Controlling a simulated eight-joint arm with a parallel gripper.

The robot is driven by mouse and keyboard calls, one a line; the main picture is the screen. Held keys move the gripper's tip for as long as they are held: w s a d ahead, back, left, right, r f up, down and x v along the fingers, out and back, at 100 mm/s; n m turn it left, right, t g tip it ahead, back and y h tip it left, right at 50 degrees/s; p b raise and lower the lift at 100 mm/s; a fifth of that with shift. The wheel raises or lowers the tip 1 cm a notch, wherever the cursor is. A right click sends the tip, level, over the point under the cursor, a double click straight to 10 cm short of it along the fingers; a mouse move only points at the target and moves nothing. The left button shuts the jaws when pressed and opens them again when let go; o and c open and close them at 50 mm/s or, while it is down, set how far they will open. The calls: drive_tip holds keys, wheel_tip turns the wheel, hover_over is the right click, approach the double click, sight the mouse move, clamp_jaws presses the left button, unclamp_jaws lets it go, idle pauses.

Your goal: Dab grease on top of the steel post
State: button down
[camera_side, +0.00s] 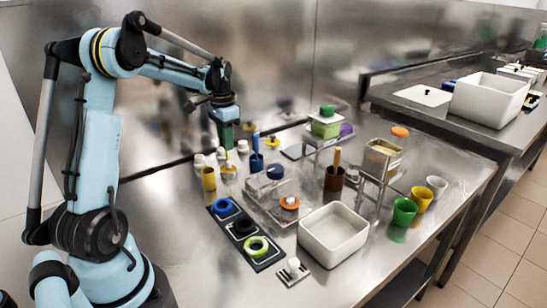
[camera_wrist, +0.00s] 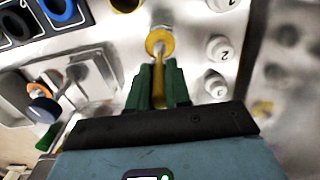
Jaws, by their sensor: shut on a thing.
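My gripper (camera_wrist: 158,72) is shut on a slim yellow handle (camera_wrist: 158,88), between its green fingers. A round yellow piece (camera_wrist: 160,42) shows at the handle's far end; I cannot tell whether it is part of the tool or a thing below it. In the side view my gripper (camera_side: 226,146) points down near the back of the table, with the yellow piece (camera_side: 229,168) under it. I cannot pick out the steel post with certainty. A small plate with a pale round-topped upright (camera_side: 293,264) stands at the front. No grease can be made out.
White numbered bottles (camera_wrist: 219,48) and a yellow cup (camera_side: 208,179) stand close to my gripper. A black tray (camera_side: 265,262) holds blue, black and green rings. A clear fixture (camera_side: 262,207), a white bin (camera_side: 333,237), a brown pot (camera_side: 334,178) and raised stands crowd the middle and right.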

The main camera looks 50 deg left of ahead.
drive_tip(key=shift+f, duration=0.45)
idle(1.1)
drive_tip(key=shift+r, duration=0.15)
drive_tip(key=shift+r, duration=3.4)
drive_tip(key=w+d+r+m, duration=0.1)
drive_tip(key=d+r, duration=0.4)
drive_tip(key=d, duration=0.4)
drive_tip(key=w+d+r+m, duration=0.1)
drive_tip(key=d+r, duration=0.3)
drive_tip(key=d, duration=0.6)
drive_tip(key=w+d+r+m, duration=0.1)
drive_tip(key=d+r, duration=0.4)
drive_tip(key=d, duration=0.4)
drive_tip(key=a+f, duration=0.3)
drive_tip(key=f, duration=1.3)
drive_tip(key=shift+w, duration=0.2)
drive_tip(key=shift+f, duration=0.5)
